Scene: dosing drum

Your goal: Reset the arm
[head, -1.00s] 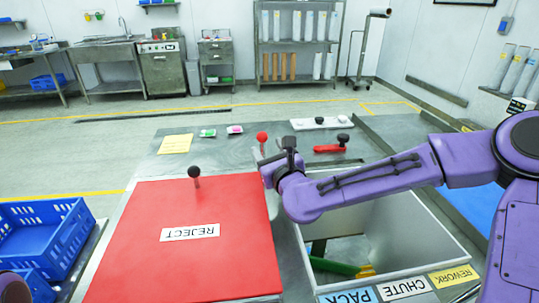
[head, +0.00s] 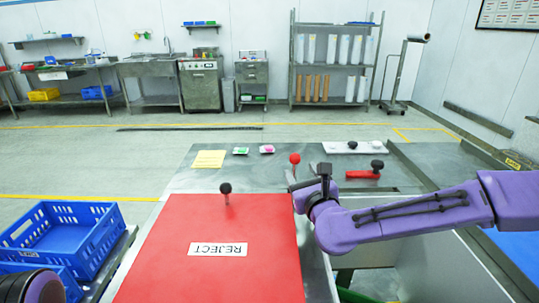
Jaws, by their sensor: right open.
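My right arm comes in from the right in the head view. Its gripper (head: 306,184) is open and appears empty, over the far right corner of the red REJECT panel (head: 214,265). A red ball knob (head: 295,159) stands just behind my right gripper. My left gripper is not in view; only a dark rounded part of my left arm shows at the bottom left corner.
A blue crate (head: 62,232) stands at the left. An open chute (head: 425,262) lies under my right arm. A red handle with a black knob (head: 363,173), a white strip with dark knobs (head: 354,147) and a yellow note (head: 208,159) are on the metal top.

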